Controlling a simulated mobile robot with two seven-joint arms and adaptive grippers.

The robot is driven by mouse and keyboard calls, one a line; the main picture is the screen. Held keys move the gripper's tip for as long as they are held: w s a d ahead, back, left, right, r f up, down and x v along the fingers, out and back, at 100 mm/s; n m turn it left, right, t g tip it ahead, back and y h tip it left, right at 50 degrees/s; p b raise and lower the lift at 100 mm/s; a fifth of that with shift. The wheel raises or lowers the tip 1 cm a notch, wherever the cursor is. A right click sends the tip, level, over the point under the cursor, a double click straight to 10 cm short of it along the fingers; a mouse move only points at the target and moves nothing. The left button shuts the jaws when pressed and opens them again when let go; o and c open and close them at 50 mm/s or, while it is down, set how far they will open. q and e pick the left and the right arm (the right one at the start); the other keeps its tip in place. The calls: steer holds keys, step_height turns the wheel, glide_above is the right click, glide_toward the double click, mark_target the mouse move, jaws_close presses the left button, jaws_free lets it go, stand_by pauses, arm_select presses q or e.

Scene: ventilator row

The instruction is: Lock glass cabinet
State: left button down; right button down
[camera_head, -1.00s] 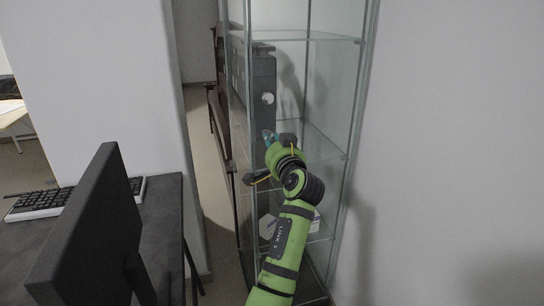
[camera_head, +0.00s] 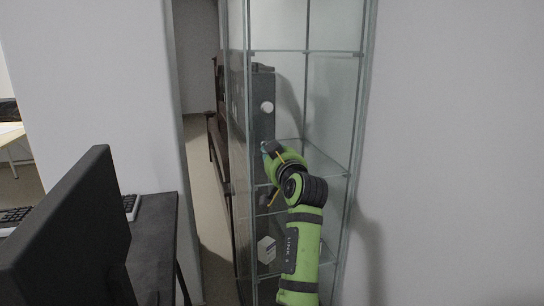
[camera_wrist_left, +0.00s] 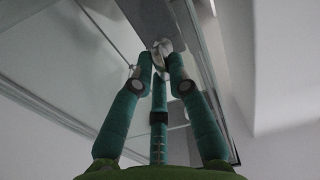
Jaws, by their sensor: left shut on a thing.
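The glass cabinet (camera_head: 312,90) stands upright in the middle of the head view, with clear panes, metal edge strips and glass shelves. My left gripper (camera_head: 266,149) is at its front, at the height of a middle shelf. In the left wrist view, the teal fingers of my left gripper (camera_wrist_left: 160,62) close together on a small silver metal piece (camera_wrist_left: 162,45) at the cabinet's metal edge. It looks like a lock or key, but the fingers partly cover it. My right gripper is in neither view.
A grey device (camera_head: 263,105) and a small white box (camera_head: 266,249) show through the glass. A dark desk (camera_head: 158,235) with a black monitor (camera_head: 70,235) is at the left. A narrow passage (camera_head: 205,180) lies between desk and cabinet. A bare wall is right.

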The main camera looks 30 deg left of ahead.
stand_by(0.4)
arm_select(q)
steer(key=c, duration=1.2)
jaws_free()
